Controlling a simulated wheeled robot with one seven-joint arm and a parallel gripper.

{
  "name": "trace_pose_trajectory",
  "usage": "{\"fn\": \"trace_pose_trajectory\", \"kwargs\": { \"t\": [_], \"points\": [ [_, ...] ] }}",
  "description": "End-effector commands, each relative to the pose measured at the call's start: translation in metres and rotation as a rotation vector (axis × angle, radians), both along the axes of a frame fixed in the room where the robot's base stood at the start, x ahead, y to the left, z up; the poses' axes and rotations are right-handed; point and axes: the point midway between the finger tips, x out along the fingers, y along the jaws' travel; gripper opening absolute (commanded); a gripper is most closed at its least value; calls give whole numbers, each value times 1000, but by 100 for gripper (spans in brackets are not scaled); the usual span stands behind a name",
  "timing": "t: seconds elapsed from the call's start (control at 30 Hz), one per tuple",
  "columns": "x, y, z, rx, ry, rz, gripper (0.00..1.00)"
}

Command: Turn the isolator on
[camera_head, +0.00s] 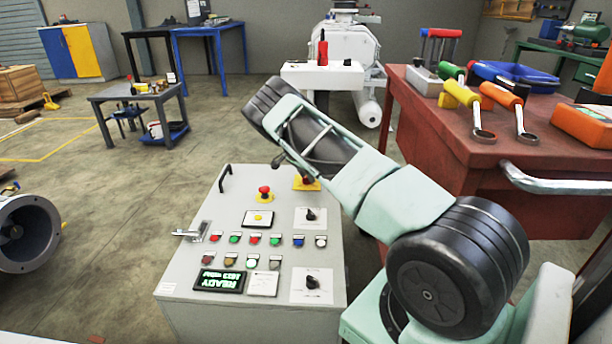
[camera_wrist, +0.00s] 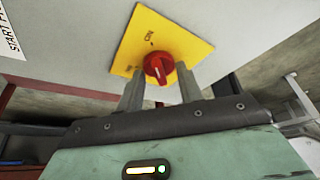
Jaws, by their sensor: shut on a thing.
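The isolator is a red rotary knob (camera_wrist: 158,67) on a yellow plate (camera_wrist: 178,40) in the wrist view. Black lettering that looks like "ON" shows on the plate beyond the knob; a second mark near the plate's left edge is too small to read. My gripper (camera_wrist: 160,82) has its two grey fingers on either side of the knob, shut on it. A pale line on the knob runs roughly towards my palm. In the head view the yellow plate (camera_head: 313,187) is at the control panel's upper right, partly hidden by my arm.
A red workbench (camera_head: 450,150) with tools stands close on the right. Open floor lies left.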

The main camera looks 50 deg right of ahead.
Motion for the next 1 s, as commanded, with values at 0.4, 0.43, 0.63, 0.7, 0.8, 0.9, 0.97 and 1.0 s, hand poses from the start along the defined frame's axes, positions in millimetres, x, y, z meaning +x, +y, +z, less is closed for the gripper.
{"fn": "trace_pose_trajectory", "kwargs": {
  "t": [0.4, 0.43, 0.63, 0.7, 0.8, 0.9, 0.97, 1.0],
  "points": [
    [0, 1, -1, 2, 0, 0, 57],
    [0, 1, -1, 1, 0, 0, 57],
    [1, 4, 10, 1, -1, 1, 57],
    [2, 8, 20, 1, -2, 2, 57],
    [3, 16, 40, 1, -2, 2, 57],
    [3, 25, 62, 1, -3, 2, 57],
    [4, 30, 75, 1, -2, 2, 57],
    [4, 34, 84, 1, -3, 1, 57]
  ]
}}
